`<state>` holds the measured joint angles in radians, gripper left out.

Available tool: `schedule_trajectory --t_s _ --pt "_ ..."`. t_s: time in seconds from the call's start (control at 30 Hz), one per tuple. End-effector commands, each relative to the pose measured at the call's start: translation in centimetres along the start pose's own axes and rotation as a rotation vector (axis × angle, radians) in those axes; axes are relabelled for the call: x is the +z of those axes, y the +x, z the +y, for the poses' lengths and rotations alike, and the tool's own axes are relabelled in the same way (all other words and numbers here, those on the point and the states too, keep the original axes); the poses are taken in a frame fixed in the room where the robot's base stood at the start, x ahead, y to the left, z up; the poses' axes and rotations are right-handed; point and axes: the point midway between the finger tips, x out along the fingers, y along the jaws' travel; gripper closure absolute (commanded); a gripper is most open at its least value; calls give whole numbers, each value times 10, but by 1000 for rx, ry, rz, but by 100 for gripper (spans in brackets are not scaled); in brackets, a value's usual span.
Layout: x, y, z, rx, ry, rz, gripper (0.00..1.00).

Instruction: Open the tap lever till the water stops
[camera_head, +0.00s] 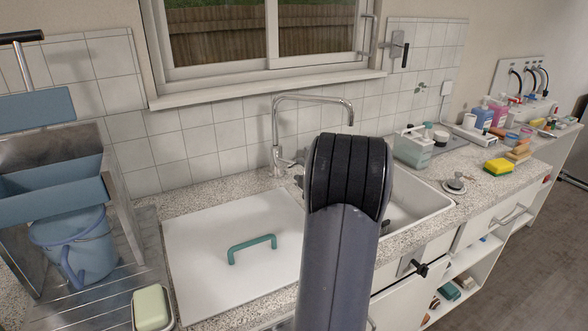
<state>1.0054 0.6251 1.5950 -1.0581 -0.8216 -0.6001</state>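A chrome tap (275,132) stands behind the sink, in front of the tiled wall. Its spout bends over to the right and ends above the sink. A small lever (288,162) shows at the tap's base, pointing right; I cannot tell how far it is turned. No water stream is visible below the spout, but my arm hides part of that area. My arm fills the middle foreground. My gripper cannot be made out; it seems hidden behind the arm. A small dark shape shows beside the arm near the tap's base, too small to identify.
A white cover (190,250) with a teal handle (252,247) lies left of the basin (425,202). A blue bucket (75,245) stands at the left. A teal-grey container (412,148), a yellow sponge (497,167) and several bottles crowd the right counter.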

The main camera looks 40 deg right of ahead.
Motion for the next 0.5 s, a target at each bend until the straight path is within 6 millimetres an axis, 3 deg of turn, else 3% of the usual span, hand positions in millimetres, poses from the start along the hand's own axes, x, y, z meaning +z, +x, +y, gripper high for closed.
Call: schedule_trajectory --t_s 0.2,0.5 --pt "0 -30 0 1 0 -1 62" --pt "0 -36 0 0 0 1 62"
